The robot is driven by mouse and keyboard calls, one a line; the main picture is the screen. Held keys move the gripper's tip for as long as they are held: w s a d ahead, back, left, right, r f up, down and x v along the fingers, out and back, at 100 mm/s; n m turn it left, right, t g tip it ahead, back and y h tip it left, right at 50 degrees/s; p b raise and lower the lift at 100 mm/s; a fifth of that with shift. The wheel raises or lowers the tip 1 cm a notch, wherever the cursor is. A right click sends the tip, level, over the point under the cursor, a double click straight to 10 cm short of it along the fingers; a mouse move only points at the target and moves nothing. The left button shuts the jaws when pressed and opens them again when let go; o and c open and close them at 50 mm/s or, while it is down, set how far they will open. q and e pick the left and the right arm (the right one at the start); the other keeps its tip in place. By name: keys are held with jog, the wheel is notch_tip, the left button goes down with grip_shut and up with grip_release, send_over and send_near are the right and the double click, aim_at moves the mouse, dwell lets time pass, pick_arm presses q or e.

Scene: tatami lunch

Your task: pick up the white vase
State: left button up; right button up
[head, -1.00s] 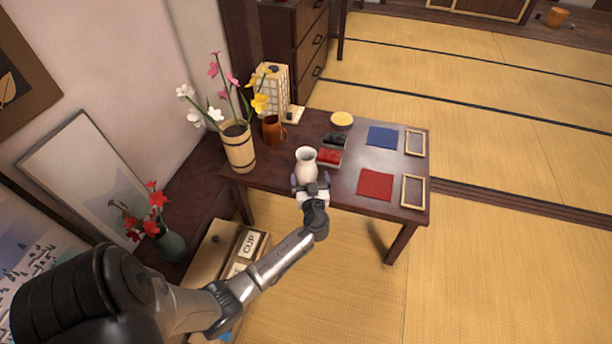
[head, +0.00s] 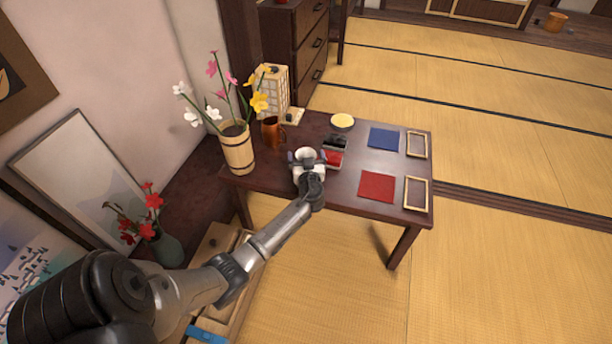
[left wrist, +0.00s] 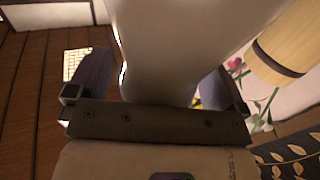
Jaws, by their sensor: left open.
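The white vase (head: 305,152) stands at the near edge of the dark low table, mostly hidden behind my left gripper in the head view; its rim shows. In the left wrist view the vase (left wrist: 175,45) fills the upper middle, close to the camera. My left gripper (head: 307,157) is open, with a finger on each side of the vase. In the left wrist view, the fingers of my gripper (left wrist: 152,85) flank the vase's narrower part, with a gap visible on the left. I cannot tell whether the right finger touches it. My right gripper is not in view.
The table (head: 340,192) also holds a wooden flower bucket (head: 238,153), a brown mug (head: 272,132), a red-and-black item (head: 333,158) just right of the vase, a yellow dish (head: 342,121), red (head: 377,187) and blue (head: 384,138) squares and small frames. Open tatami lies to the right.

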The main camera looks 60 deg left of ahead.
pick_arm(q)
jog(key=shift+w+a, duration=0.1)
jog(key=shift+a, duration=0.15)
jog(key=shift+d, duration=0.2)
jog(key=c, duration=0.3)
jog(key=shift+a, duration=0.1)
jog(key=c, duration=1.2)
jog(key=shift+c, duration=0.6)
jog(key=shift+r, duration=0.15)
